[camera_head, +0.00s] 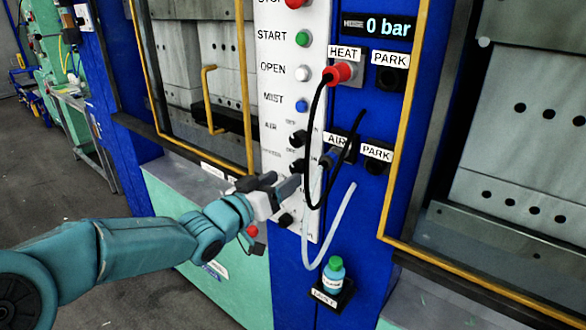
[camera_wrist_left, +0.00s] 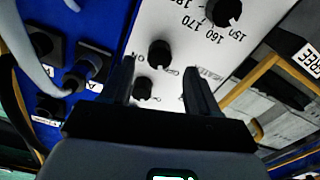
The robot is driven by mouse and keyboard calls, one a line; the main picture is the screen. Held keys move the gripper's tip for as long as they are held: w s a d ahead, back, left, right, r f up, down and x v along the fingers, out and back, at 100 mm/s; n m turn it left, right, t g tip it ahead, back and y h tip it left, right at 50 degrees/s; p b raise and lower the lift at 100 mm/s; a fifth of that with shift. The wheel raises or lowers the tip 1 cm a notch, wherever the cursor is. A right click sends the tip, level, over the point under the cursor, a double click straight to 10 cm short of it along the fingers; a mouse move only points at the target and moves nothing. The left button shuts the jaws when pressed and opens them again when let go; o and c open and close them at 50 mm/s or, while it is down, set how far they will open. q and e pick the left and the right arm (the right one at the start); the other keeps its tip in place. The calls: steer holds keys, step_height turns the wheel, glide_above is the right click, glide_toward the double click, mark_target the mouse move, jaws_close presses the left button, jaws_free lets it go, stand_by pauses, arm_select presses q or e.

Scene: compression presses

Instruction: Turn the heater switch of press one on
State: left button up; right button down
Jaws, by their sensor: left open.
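The white control panel (camera_head: 270,60) of the press carries a column of buttons and black knobs. My left gripper (camera_head: 288,188) is at its lower part and covers some of the knobs there. In the left wrist view the gripper (camera_wrist_left: 158,64) is open, one finger on each side. A black knob (camera_wrist_left: 160,52) with ON and OFF lettering by it shows between the fingertips; it appears to be the heater switch. The fingers look apart from it; contact cannot be told. A smaller-looking knob (camera_wrist_left: 143,88) sits below it. My right gripper is not in view.
A temperature dial (camera_wrist_left: 225,10) is close beyond the switch. A black cable (camera_head: 318,140) and a pale hose (camera_head: 335,220) hang just right of the gripper. A green-capped bottle (camera_head: 333,275) stands on a small black holder below. A yellow frame (camera_head: 247,100) edges the press opening.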

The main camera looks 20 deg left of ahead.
mark_target(293, 171)
arm_select(q)
steer(key=x, duration=0.4)
steer(key=shift+w+p, duration=0.15)
steer(key=shift+p, duration=0.25)
steer(key=shift+w+d, duration=0.1)
steer(key=shift+w, duration=0.1)
steer(key=shift+d, duration=0.1)
steer(key=c, duration=1)
steer(key=m+b, duration=0.9)
steer(key=m, duration=0.2)
steer(key=shift+w+m+b, duration=0.1)
steer(key=shift+m+b, duration=0.2)
steer(key=shift+m, duration=0.1)
steer(key=shift+c, duration=0.2)
